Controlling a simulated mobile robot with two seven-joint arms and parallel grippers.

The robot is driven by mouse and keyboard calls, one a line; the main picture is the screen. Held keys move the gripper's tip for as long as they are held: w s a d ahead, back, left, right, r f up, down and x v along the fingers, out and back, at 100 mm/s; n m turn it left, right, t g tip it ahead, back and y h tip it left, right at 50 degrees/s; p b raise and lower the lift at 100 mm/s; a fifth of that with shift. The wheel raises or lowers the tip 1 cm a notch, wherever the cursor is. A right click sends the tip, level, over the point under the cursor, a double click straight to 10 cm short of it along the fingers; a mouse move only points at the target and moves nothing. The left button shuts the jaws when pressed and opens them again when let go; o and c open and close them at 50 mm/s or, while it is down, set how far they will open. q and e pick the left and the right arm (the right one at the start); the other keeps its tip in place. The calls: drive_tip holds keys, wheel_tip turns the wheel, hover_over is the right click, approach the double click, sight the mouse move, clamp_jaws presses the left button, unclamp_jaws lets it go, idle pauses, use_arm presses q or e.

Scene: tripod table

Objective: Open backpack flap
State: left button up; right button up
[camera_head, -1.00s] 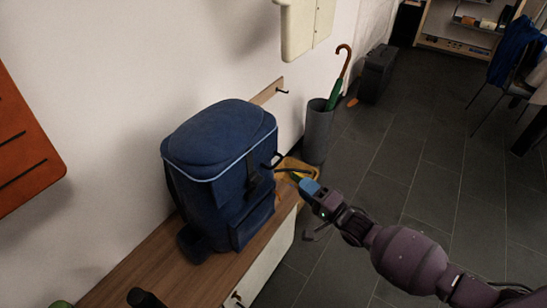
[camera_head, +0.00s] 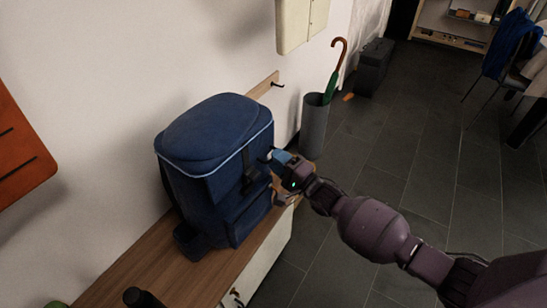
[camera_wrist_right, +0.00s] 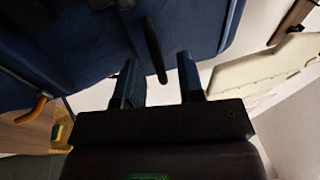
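The blue backpack (camera_head: 215,185) stands upright on the wooden bench against the wall. Its flap (camera_head: 215,130), edged with light blue piping, lies closed over the top. A dark strap with a buckle (camera_head: 250,172) runs down its front. My right gripper (camera_head: 279,159) is at the backpack's right side, just below the flap edge. In the right wrist view its two fingers (camera_wrist_right: 158,65) are apart, with a thin dark strap or tab (camera_wrist_right: 153,50) between them and a visible gap on each side. The backpack (camera_wrist_right: 70,45) fills the upper left there. My left gripper is not in view.
The wooden bench (camera_head: 135,262) carries a dark bottle (camera_head: 142,299) at its front. A grey umbrella stand (camera_head: 314,125) is beyond the backpack. A wall hook rail (camera_head: 263,86) is behind it. Open tiled floor (camera_head: 400,150) lies to the right.

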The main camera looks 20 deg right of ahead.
drive_tip(key=shift+x, duration=0.75)
clamp_jaws()
